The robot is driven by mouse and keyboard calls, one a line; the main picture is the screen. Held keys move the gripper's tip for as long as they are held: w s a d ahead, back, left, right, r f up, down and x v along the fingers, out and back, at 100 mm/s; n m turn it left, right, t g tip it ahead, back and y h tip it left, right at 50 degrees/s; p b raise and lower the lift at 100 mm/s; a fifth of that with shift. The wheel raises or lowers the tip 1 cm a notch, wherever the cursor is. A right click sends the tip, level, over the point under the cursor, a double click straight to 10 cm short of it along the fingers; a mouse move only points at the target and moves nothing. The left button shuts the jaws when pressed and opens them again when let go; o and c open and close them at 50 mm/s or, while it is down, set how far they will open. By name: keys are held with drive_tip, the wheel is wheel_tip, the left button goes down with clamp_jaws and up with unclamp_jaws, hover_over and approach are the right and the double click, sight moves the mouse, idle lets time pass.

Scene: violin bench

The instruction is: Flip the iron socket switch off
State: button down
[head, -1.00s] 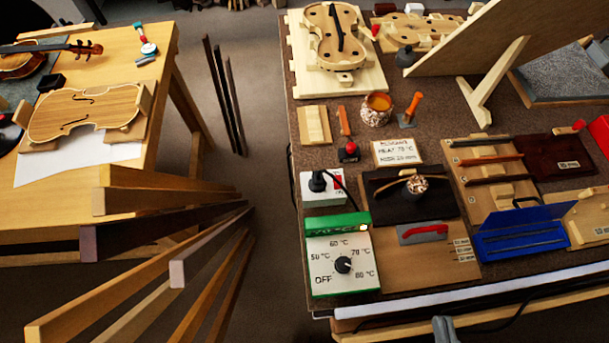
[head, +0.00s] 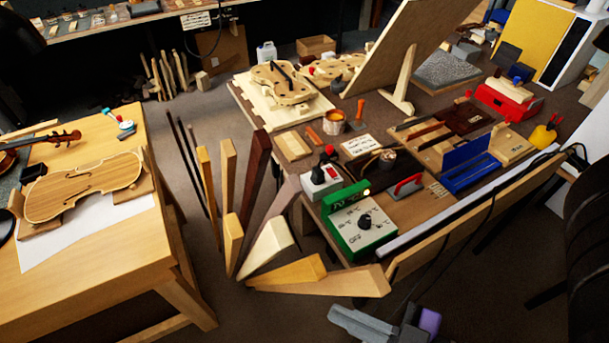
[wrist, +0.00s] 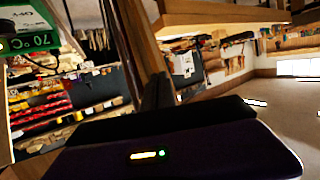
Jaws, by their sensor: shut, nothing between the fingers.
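The iron socket is a small white-grey box (head: 320,180) on the left front part of the bench, behind the green heater controller. Its red switch (head: 332,172) sits on the top face, beside a black plug (head: 318,174). The switch is too small to tell its position. My gripper (wrist: 158,90) shows in the wrist view as dark fingers close together, shut and empty. In the head view my grey and purple arm end (head: 400,322) is low at the bottom, in front of the bench and well apart from the socket. The socket is not clear in the wrist view.
The green heater controller (head: 362,222) has a lit amber lamp and also shows at the wrist view's upper left (wrist: 30,45). Several wood strips (head: 262,245) fan out beside the bench's left front corner. A violin table (head: 150,245) stands left.

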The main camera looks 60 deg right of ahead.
drive_tip(key=shift+a, duration=0.15)
drive_tip(key=w+d+f+n+g+h+p, duration=0.1)
drive_tip(key=w+d+f+n+g, duration=0.15)
drive_tip(key=w+f, duration=0.65)
drive_tip(key=w+d+f+n+g+h+p, duration=0.1)
drive_tip(key=w+d+f+g, duration=0.25)
drive_tip(key=w+f, duration=0.65)
drive_tip(key=w+d+r+n+g+y+p, duration=0.15)
drive_tip(key=w+d+r+n, duration=0.25)
drive_tip(key=w+d, duration=0.65)
drive_tip(key=s+d+r+n+g, duration=0.1)
drive_tip(key=d+r, duration=0.3)
drive_tip(key=d, duration=0.4)
drive_tip(key=s+d+r+n+g, duration=0.2)
drive_tip(key=s+d+r+g, duration=0.1)
drive_tip(key=d, duration=0.6)
drive_tip(key=s+d+r+n+g+p, duration=0.1)
drive_tip(key=s+d+r+g, duration=0.1)
drive_tip(key=s+d+r, duration=0.2)
drive_tip(key=d+r, duration=0.3)
drive_tip(key=d, duration=0.1)
drive_tip(key=shift+s+d, duration=0.2)
